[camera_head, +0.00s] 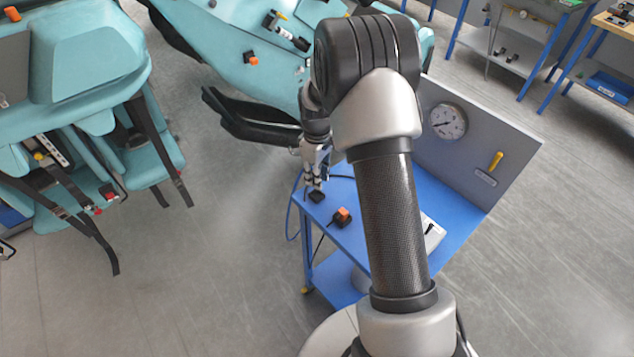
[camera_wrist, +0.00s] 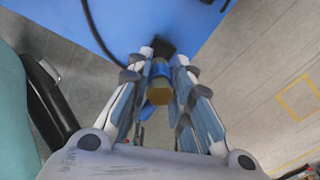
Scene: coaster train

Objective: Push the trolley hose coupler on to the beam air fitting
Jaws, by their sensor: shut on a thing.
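My gripper (camera_head: 314,180) is over the left corner of the blue trolley (camera_head: 378,240). In the wrist view my gripper (camera_wrist: 162,70) is shut on the hose coupler (camera_wrist: 158,92), which has a blue sleeve and a brass hexagonal end. The coupler is too small to make out in the head view. A small black block (camera_head: 317,197) is on the trolley just below the fingers; it also shows beyond the fingertips in the wrist view (camera_wrist: 160,46). I cannot tell whether the coupler touches the block. I cannot pick out the beam air fitting.
An orange-and-black item (camera_head: 342,216) sits on the trolley, before a grey panel with a gauge (camera_head: 448,121). Teal coaster cars (camera_head: 210,45) stand behind and at left. Floor between them is clear.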

